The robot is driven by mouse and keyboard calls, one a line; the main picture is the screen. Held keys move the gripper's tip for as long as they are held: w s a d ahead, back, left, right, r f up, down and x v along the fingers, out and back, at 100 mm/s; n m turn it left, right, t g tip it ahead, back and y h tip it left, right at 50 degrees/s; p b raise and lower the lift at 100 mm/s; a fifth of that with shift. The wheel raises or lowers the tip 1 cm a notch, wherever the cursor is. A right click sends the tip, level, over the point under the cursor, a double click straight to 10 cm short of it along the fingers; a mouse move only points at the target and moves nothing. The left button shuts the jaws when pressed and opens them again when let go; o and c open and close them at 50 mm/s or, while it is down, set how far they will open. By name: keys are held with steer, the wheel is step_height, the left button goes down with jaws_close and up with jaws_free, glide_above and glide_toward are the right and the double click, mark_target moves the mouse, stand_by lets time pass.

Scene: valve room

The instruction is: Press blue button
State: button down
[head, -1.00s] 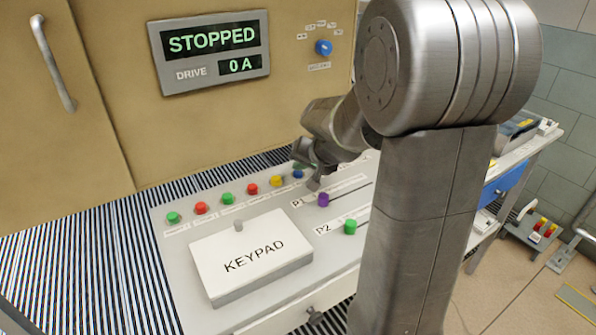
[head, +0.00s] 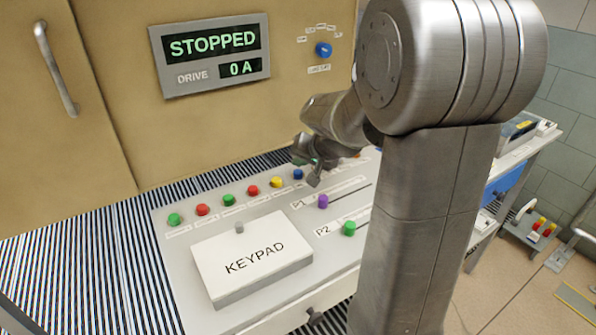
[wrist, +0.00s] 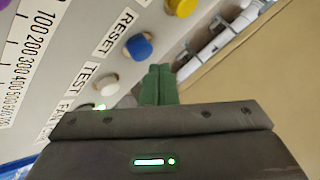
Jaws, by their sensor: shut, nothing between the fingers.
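The blue button (head: 298,174) sits in the row on the sloped grey panel, right of the yellow button (head: 277,182). My gripper (head: 306,160) is just above and beside the blue button in the head view. In the wrist view its green fingertips (wrist: 159,84) are together and empty, to the right of the blue button and apart from it.
A keypad box (head: 248,257) stands in front of the button row. Purple (head: 323,201) and green (head: 349,228) slider knobs are to its right. A blue rotary knob (head: 323,49) and a display reading STOPPED (head: 212,54) are on the cabinet wall behind.

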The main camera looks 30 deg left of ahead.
mark_target(301, 175)
steer(key=shift+r+p, duration=1.85)
steer(key=shift+r, duration=0.7)
steer(key=shift+f, duration=0.1)
